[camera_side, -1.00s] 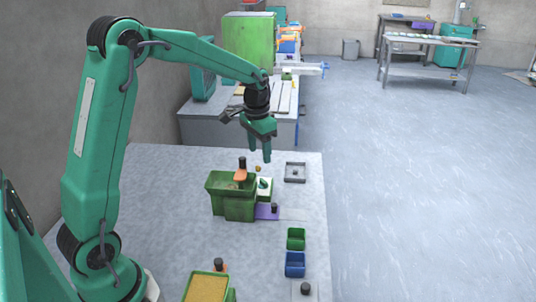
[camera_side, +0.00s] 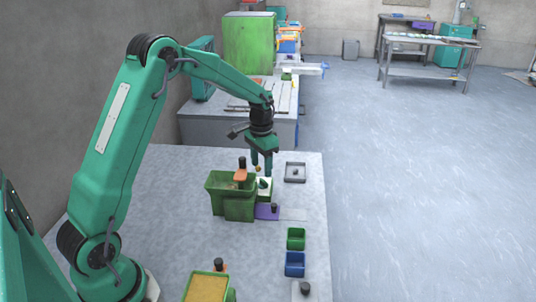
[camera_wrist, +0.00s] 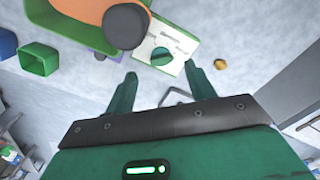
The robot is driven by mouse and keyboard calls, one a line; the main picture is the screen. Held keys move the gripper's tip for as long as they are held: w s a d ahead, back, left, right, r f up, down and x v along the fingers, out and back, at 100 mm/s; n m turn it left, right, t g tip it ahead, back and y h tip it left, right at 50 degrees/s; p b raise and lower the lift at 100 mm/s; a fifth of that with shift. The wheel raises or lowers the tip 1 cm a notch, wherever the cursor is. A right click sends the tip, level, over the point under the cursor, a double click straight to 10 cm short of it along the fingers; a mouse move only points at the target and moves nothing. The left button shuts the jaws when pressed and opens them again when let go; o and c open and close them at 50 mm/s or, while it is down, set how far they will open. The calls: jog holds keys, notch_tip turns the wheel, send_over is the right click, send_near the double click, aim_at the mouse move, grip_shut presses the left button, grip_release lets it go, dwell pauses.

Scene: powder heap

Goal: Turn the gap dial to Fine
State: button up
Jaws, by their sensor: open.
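The gap dial (camera_wrist: 163,57) is a round green knob on a white labelled plate (camera_wrist: 181,49). The plate is on the side of the green hopper box (camera_side: 228,195). In the side view the dial (camera_side: 263,184) shows small, just below my gripper (camera_side: 262,167). In the wrist view my gripper (camera_wrist: 163,84) has its two green fingers apart and empty, with the dial a little beyond the tips and between them. The fingers do not appear to touch it. The plate's lettering is too small to read, so I cannot tell which mark the dial points to.
A dark-capped post (camera_side: 242,163) with an orange part stands on the hopper. A small yellow-brown knob (camera_wrist: 220,64) is near the plate. A grey tray (camera_side: 295,172) lies to the right. Green (camera_side: 296,238) and blue (camera_side: 295,263) bins stand nearer the camera.

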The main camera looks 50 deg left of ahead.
aim_at(263, 181)
jog(key=shift+f, duration=2.6)
jog(key=shift+c, duration=0.4)
jog(key=c, duration=0.9)
jog(key=shift+n, duration=0.4)
jog(key=n, duration=0.4)
jog(key=shift+d+r, duration=0.1)
jog(key=shift+d, duration=0.05)
jog(key=shift+w+d+n, duration=0.1)
jog(key=shift+w+n, duration=0.05)
jog(key=shift+n, duration=2.05)
